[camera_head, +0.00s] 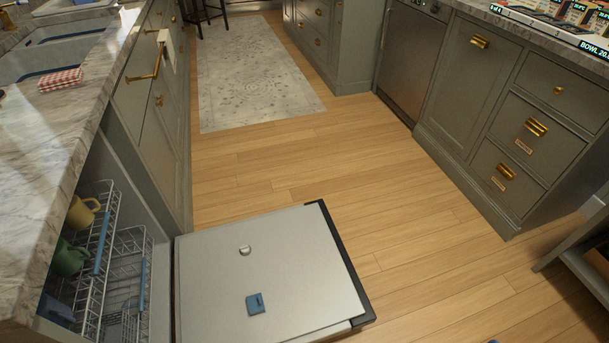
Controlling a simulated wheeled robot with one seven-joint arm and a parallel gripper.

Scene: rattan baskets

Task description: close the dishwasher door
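The dishwasher door (265,285) is folded fully down and lies nearly flat just above the floor, its pale inner face up. A dark edge strip (346,262) runs along its far right end. A round cap and a blue dispenser piece (255,304) sit on the inner face. The dishwasher's opening is at the lower left under the marble counter. Its wire racks (127,268) show inside, with a yellow mug (82,213) and a green mug (69,258) in the upper one. My gripper is not in view.
Open wooden floor (420,260) lies right of the door. Grey cabinets with brass handles (515,110) stand along the right, and a dark shelf unit at the lower right edge. A patterned rug (255,80) lies at the back. The marble counter (40,150) overhangs the left.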

